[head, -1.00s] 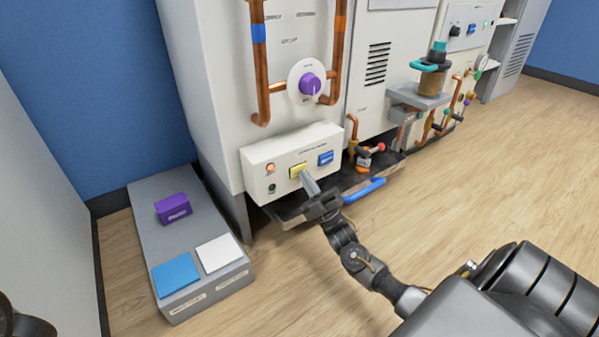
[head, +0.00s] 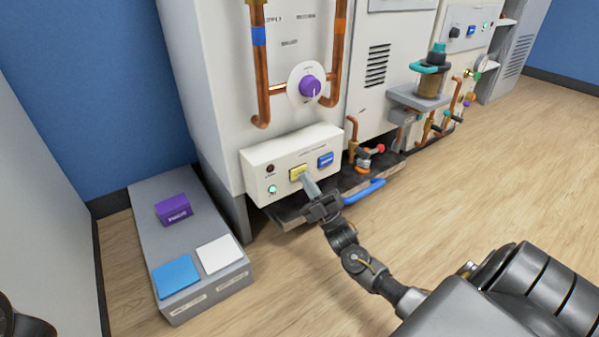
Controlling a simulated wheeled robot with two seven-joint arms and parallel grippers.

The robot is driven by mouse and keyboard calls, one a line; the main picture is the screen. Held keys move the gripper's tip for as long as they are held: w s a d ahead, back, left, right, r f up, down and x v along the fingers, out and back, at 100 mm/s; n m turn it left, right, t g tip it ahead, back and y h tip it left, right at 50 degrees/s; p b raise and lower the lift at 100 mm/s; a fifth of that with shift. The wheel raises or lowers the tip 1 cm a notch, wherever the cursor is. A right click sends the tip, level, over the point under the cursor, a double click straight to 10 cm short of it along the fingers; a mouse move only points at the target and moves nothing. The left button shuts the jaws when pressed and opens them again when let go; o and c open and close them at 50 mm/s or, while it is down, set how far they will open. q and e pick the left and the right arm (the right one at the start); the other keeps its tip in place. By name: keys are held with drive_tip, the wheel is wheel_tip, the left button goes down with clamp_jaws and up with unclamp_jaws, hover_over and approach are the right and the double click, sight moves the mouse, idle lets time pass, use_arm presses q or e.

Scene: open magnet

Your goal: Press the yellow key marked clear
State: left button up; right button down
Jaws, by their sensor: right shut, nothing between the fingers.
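The yellow key (head: 297,172) sits on the front of a white control box (head: 258,167) low on the cabinet. Its marking is too small to read. My right gripper (head: 308,183) is shut and empty, with its fingertips at the lower right edge of the yellow key; they appear to touch it. The fingertips hide a little of the key. A blue key (head: 325,160) is to its right. On the box's left, the upper lamp (head: 270,168) is dark and the lower lamp (head: 272,189) glows green. My left gripper is not in view.
A blue handle (head: 364,191) sticks out beside my right gripper, under the box. Copper pipes and a purple knob (head: 310,86) are above. A grey bench (head: 205,290) at left carries a purple block (head: 173,209) and blue and white pads. The wooden floor at right is clear.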

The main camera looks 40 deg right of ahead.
drive_tip(key=shift+s, duration=0.45)
drive_tip(key=shift+s+p, duration=1.45)
drive_tip(key=shift+s, duration=1.05)
